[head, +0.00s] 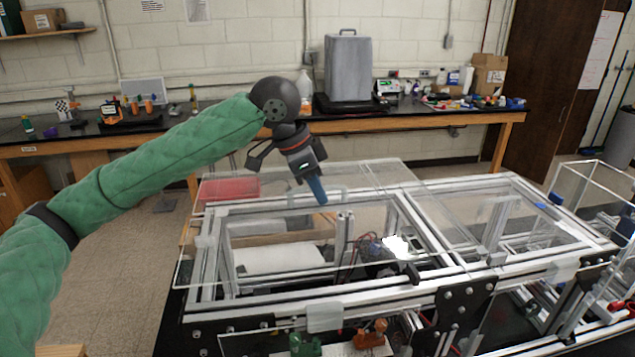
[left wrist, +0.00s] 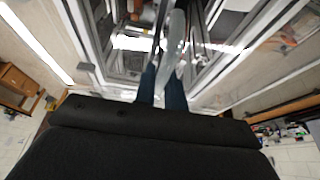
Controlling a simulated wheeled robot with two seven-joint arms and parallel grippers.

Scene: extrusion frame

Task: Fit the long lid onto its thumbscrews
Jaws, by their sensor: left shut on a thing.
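The long lid (head: 290,272) is a clear sheet over the left part of the aluminium extrusion frame (head: 285,295). Its edges show faintly, and I cannot tell whether it touches the frame all round. My left gripper (head: 318,196) points down at the lid's clear handle (head: 337,190), with its blue fingers shut on it. In the left wrist view the handle (left wrist: 174,45) stands between the two blue fingers (left wrist: 162,85). I cannot make out the thumbscrews clearly. My right gripper is not in view.
A second clear panel (head: 520,228) covers the frame's right part. A clear box (head: 595,190) stands at far right. Green (head: 305,346) and orange (head: 371,334) items sit at the front edge. A cluttered bench (head: 400,122) runs along the back wall.

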